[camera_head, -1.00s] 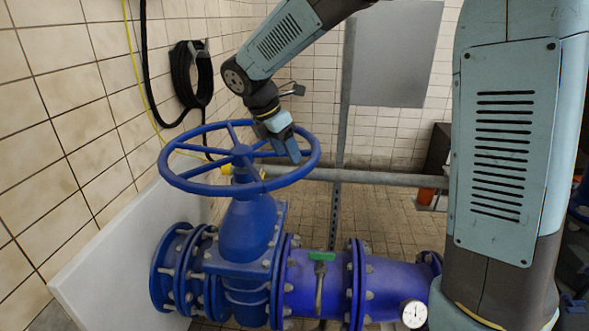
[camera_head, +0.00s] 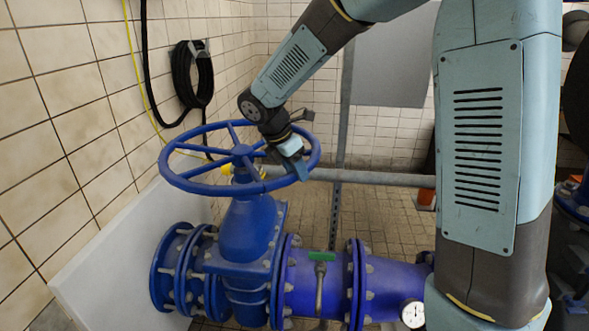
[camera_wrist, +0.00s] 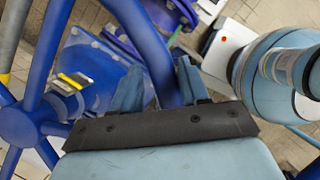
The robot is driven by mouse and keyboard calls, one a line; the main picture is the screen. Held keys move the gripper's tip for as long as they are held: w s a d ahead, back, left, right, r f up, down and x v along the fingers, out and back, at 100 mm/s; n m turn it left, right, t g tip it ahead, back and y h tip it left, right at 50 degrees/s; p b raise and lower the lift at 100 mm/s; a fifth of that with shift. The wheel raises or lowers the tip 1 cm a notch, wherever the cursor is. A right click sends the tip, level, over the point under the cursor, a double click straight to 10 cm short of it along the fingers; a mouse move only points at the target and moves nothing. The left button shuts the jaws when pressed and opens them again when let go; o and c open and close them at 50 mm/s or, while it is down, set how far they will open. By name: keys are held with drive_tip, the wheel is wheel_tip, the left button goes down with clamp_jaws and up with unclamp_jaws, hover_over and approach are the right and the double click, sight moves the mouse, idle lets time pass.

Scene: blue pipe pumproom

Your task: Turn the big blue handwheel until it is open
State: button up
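The big blue handwheel (camera_head: 241,151) lies nearly flat on top of a blue valve (camera_head: 247,232) in the head view. My gripper (camera_head: 300,171) is at the right part of its rim, pointing down. In the wrist view the handwheel's hub (camera_wrist: 17,128) is at the left, with spokes reaching the rim. The rim passes between the two fingers of my gripper (camera_wrist: 160,84), one on each side. The fingers are apart, and a gap shows beside the rim. The fingertips are partly hidden in the head view.
A blue flanged pipe with a green-handled small valve (camera_head: 322,257) and a gauge (camera_head: 413,314) runs right below the wheel. A grey horizontal pipe (camera_head: 380,178) passes behind it. The tiled wall with a black coiled hose (camera_head: 190,75) is at the left.

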clamp_jaws()
idle(0.3)
